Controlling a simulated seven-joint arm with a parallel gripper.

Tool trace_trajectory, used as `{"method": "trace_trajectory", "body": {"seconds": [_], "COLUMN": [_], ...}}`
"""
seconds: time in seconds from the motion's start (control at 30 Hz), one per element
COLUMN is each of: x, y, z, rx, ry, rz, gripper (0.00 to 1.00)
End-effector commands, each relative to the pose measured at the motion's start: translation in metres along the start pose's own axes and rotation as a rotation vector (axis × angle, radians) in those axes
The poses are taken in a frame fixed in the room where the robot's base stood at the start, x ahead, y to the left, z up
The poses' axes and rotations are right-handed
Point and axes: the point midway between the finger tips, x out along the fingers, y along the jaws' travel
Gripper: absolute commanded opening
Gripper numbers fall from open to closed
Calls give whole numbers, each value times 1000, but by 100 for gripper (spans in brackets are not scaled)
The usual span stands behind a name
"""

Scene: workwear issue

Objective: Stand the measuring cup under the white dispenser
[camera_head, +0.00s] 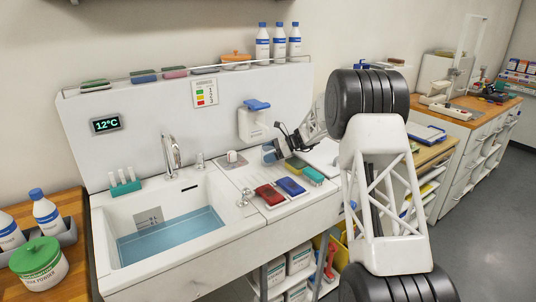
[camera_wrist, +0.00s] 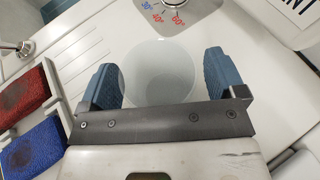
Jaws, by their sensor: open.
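The white dispenser (camera_head: 252,124) with a blue top lever is fixed to the back panel above the counter. My gripper (camera_head: 269,154) is low over the counter, below and slightly right of the dispenser. In the wrist view its two blue fingertips (camera_wrist: 160,80) are open, spread to either side of a clear, round shape. This shape looks like the measuring cup (camera_wrist: 158,72), seen from above; its handle and markings cannot be made out. I cannot tell whether the fingers touch it. In the head view the cup is not clearly distinguishable from the fingers.
The sink (camera_head: 125,222) with water is at left. A temperature dial (camera_wrist: 178,5) shows beyond the fingertips in the wrist view.

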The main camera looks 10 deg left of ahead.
Motion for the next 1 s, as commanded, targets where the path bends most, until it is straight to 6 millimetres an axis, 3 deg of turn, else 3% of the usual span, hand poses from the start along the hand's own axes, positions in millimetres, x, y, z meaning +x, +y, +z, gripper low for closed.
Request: {"method": "trace_trajectory", "body": {"seconds": [0.27,0.7,1.0], "x": [-20,-87,-117], "y": [0,0,0], "z": [2,1,1], "rx": [-1,0,0], "ry": [-1,-1,0], "rz": [-2,-2,0], "gripper": [89,89,89]}}
